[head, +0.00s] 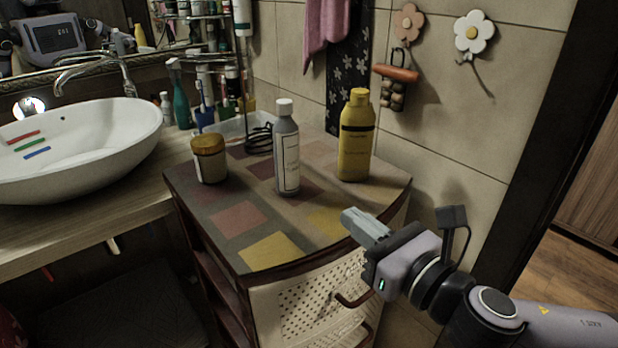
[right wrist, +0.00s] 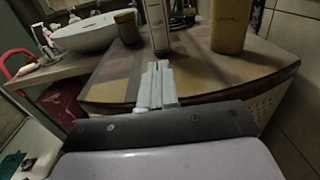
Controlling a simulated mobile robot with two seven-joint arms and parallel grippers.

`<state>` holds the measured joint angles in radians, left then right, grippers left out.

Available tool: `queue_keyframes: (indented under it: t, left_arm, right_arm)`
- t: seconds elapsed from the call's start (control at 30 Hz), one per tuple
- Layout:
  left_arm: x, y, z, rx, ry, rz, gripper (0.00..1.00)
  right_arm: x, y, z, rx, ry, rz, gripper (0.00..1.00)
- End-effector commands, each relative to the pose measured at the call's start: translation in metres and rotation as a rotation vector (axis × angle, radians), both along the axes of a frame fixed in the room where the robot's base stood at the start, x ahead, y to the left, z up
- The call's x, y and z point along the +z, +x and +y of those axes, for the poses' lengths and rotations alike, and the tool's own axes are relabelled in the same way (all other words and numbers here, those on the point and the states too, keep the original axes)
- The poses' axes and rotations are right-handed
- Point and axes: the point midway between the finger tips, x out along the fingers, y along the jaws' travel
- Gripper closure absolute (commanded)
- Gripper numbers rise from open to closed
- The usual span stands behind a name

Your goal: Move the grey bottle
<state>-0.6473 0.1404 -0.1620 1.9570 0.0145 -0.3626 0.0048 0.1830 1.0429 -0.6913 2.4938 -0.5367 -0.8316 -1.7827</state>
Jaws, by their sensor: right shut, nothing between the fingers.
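The grey bottle (head: 287,150) with a white cap and a pale label stands upright on the patchwork-topped cabinet (head: 228,243), between a brown jar and a yellow bottle. Its lower part also shows in the right wrist view (right wrist: 158,27), beyond the fingers. My right gripper (head: 352,220) is shut and empty at the cabinet's front right edge, apart from the bottle and nearer the camera. Its closed fingers show in the right wrist view (right wrist: 160,68), pointing toward the bottle. My left gripper is not in view.
The yellow bottle (head: 356,140) stands right of the grey bottle, the brown jar (head: 209,158) left of it. A black wire stand (head: 259,138) is behind. A white basin (head: 85,150) is at the left, the tiled wall at the right. The cabinet top's front is clear.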

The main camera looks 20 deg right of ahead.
Motion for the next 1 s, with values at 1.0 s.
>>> queue_keyframes:
  t: [1.0]
  left_arm:
    - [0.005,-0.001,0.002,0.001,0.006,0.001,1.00]
  right_arm:
    - [0.000,0.127,0.038,0.001,0.005,0.001,1.00]
